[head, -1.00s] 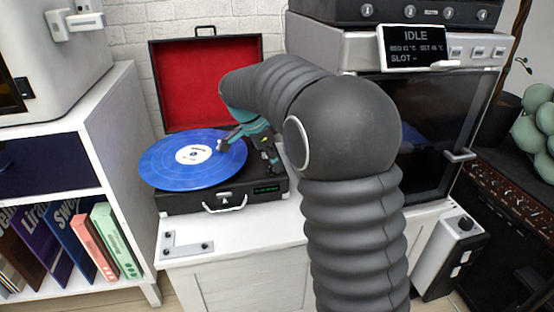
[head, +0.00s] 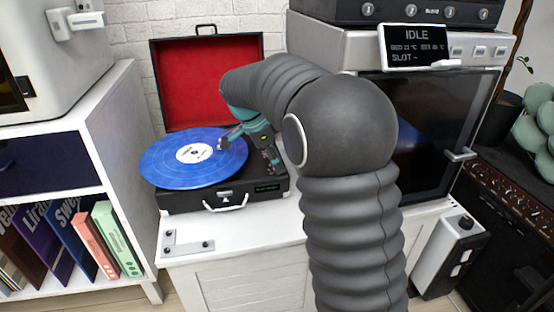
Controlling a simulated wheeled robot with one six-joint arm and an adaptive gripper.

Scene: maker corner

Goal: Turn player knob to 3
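The record player (head: 190,200) is a black suitcase type with a red-lined lid (head: 208,82) standing open, on a white cabinet. A blue record (head: 180,172) with a white label lies on it. A small dark display with green marks (head: 268,189) is at the front right of the player. My gripper (head: 245,150), teal and dark, is over the right side of the player, by the record's right edge. Its fingers are small and partly hidden by my arm; I cannot tell whether they touch anything. I cannot make out the player's knob.
A 3D printer (head: 425,130) with an "IDLE" screen (head: 415,46) stands to the right. A white shelf (head: 125,160) with records stands at the left. A metal bracket (head: 188,246) lies on the white cabinet (head: 250,235) in front of the player.

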